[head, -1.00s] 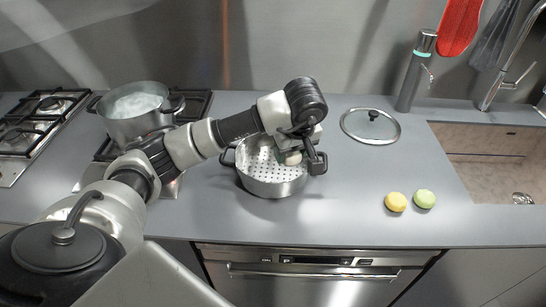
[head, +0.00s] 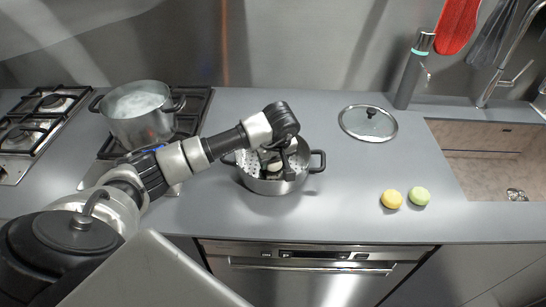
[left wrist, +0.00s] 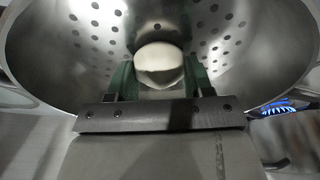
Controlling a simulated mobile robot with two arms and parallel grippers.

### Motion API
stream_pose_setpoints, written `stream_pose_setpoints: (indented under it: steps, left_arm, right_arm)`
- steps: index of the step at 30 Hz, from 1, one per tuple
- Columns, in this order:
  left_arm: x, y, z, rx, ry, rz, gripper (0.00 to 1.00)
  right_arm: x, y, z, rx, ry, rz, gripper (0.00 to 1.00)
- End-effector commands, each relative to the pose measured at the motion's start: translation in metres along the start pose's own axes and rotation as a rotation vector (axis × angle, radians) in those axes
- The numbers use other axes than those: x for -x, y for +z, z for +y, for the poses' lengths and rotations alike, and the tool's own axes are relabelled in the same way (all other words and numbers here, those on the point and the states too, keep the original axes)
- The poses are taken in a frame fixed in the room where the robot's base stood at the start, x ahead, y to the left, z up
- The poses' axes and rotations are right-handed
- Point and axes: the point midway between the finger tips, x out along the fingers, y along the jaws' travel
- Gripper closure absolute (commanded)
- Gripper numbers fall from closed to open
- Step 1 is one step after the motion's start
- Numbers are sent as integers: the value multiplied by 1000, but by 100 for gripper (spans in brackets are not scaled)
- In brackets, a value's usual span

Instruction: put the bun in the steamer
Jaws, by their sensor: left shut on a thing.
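The steamer (head: 308,172) is a metal pot with a perforated inside and two dark handles, standing on the counter. My left gripper (head: 275,166) reaches down inside its rim, near its middle. In the left wrist view, the left gripper (left wrist: 158,82) is shut on a pale, rounded bun (left wrist: 158,62) between its green finger pads. The perforated steamer wall (left wrist: 92,28) surrounds the bun there. I cannot tell whether the bun touches the bottom. My right gripper is not in view.
A pot (head: 138,128) of pale, steaming contents stands on the hob at left; a blue flame (left wrist: 285,106) shows in the wrist view. A glass lid (head: 367,124) lies behind right.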

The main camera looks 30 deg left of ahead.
Motion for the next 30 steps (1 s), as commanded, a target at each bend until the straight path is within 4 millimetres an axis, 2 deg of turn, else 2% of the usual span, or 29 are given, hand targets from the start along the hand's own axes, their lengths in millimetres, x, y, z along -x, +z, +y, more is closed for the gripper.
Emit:
stream_pose_setpoints:
  steps: [2, 3, 8, 16, 20, 23, 30]
  left_arm:
    - [-3, 1, 0, 0, 0, 1, 72]
    - [-3, 1, 0, 0, 0, 1, 47]
    - [-2, 1, 0, 0, 0, 0, 23]
    - [-1, 0, 0, 0, 0, 0, 23]
    - [6, 0, 1, 0, 3, 2, 23]
    - [21, -1, 1, -1, 5, 4, 23]
    - [73, -1, 1, 0, 5, 5, 23]
  right_arm:
    - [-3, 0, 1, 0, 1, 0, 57]
    - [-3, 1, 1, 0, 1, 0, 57]
    - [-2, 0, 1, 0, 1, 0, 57]
    - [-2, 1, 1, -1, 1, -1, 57]
    - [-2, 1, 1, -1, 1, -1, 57]
    - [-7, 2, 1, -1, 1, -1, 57]
    - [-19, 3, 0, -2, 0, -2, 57]
